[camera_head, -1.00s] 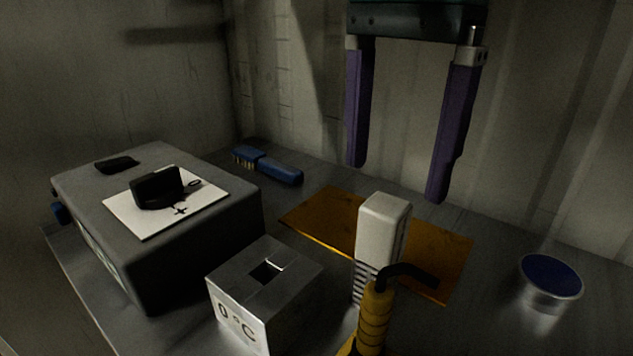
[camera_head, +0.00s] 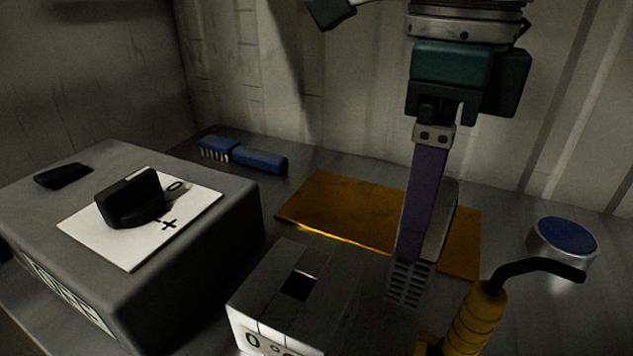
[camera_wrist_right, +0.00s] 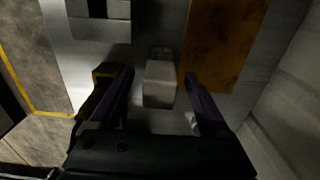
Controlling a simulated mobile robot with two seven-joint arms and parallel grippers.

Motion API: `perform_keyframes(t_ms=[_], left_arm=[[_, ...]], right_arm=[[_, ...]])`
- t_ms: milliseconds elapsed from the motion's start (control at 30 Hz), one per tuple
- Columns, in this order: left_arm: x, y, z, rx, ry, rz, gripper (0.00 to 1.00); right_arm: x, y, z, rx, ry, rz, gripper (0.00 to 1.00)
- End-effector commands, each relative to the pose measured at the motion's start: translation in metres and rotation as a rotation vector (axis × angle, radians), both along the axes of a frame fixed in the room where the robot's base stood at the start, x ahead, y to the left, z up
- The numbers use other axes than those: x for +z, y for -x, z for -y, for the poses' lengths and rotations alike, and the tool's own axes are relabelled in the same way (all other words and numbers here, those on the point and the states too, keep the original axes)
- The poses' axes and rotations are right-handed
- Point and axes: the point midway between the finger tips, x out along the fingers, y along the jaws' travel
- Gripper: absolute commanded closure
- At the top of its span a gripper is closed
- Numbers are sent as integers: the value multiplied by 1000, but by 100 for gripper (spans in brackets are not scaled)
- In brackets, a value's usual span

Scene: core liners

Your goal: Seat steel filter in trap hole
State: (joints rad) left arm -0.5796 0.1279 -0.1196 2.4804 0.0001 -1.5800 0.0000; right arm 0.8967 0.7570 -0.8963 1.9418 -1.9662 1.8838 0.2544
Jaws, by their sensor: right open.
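The steel filter (camera_head: 406,286) stands upright on the bench, a pale block with a slotted lower part. My right gripper (camera_head: 412,240) is lowered over it. One purple finger hides much of the filter in the head view. In the wrist view the filter (camera_wrist_right: 159,84) lies between the two spread fingers of my right gripper (camera_wrist_right: 158,78), with gaps showing on both sides. The trap is a grey metal block marked with a 0, and its square hole (camera_head: 299,286) is open on top, left of the filter. My left gripper is out of view.
A yellow-handled tool (camera_head: 476,318) with a black hook stands close right of the filter. An orange plate (camera_head: 340,210) lies behind. A large grey box (camera_head: 215,220) with a black knob is at left. A blue brush (camera_head: 245,156) and a blue-topped tin (camera_head: 566,240) lie farther off.

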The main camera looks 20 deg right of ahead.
Motion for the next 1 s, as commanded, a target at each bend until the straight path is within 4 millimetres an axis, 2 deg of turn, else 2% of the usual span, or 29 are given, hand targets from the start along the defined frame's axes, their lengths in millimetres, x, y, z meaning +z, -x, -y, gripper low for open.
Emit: perform_keyframes(t_ms=[167,400,700,1000], left_arm=[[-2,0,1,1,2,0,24],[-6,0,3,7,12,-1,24],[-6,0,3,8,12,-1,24],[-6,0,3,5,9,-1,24]], right_arm=[[-18,1,0,2,0,-3,19],[-54,2,1,1,1,-2,19],[-58,1,1,3,0,1,20],[-57,1,1,3,0,1,54]])
